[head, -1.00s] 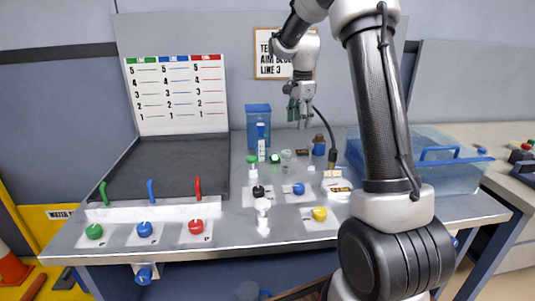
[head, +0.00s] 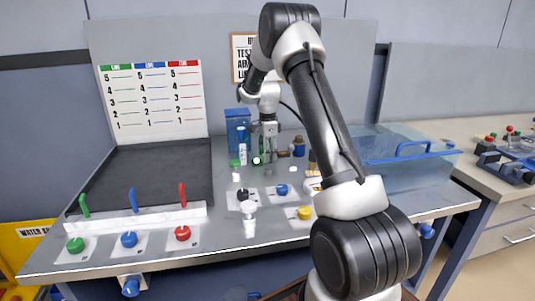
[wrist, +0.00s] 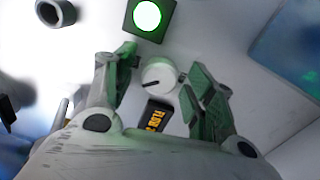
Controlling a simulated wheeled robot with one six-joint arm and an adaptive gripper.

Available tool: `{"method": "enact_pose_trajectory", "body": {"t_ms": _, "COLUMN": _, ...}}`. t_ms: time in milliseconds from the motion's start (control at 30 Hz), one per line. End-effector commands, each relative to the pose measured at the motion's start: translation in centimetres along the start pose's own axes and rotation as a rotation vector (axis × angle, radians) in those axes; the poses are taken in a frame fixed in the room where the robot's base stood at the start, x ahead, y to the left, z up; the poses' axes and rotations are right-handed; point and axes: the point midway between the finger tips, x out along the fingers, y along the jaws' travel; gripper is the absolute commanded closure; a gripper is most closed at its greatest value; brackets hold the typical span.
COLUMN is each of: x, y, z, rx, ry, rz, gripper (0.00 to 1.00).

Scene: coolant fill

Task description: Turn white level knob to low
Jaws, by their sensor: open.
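A white round knob (wrist: 159,75) with a dark pointer line sits on the light panel in the wrist view, its pointer aimed to the left and slightly down. My gripper (wrist: 161,82) is open, with one finger on each side of this knob. Whether either finger touches it I cannot tell. A black label (wrist: 155,114) with yellow letters lies beside the knob, partly hidden by my gripper. In the head view my gripper (head: 266,156) points down at the back of the worktop and hides the knob.
A lit green button (wrist: 147,15) is close to the knob. A blue container (head: 237,128) and small bottles stand around my gripper. Yellow (head: 304,213) and blue (head: 282,190) knobs are nearer the front. A clear blue tank (head: 400,165) is at right.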

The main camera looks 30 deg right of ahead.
Motion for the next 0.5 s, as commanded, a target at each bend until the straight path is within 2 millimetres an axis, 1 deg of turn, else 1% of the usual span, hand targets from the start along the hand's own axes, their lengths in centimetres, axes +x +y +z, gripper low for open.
{"method": "enact_pose_trajectory", "body": {"t_ms": 167, "x": 0.0, "y": 0.01, "z": 0.0, "rx": 0.0, "ry": 0.0, "rz": 0.0, "gripper": 0.45}}
{"method": "enact_pose_trajectory", "body": {"t_ms": 200, "x": -0.01, "y": 0.01, "z": 0.0, "rx": 0.0, "ry": 0.0, "rz": 0.0, "gripper": 0.53}}
{"method": "enact_pose_trajectory", "body": {"t_ms": 267, "x": -0.02, "y": 0.01, "z": 0.0, "rx": 0.0, "ry": 0.0, "rz": 0.0, "gripper": 0.64}}
{"method": "enact_pose_trajectory", "body": {"t_ms": 400, "x": -0.02, "y": 0.01, "z": 0.0, "rx": 0.0, "ry": 0.0, "rz": 0.0, "gripper": 0.89}}
{"method": "enact_pose_trajectory", "body": {"t_ms": 433, "x": -0.02, "y": 0.01, "z": 0.0, "rx": -0.001, "ry": 0.0, "rz": 0.0, "gripper": 0.92}}
{"method": "enact_pose_trajectory", "body": {"t_ms": 500, "x": -0.03, "y": 0.01, "z": 0.0, "rx": -0.001, "ry": 0.0, "rz": 0.0, "gripper": 0.92}}
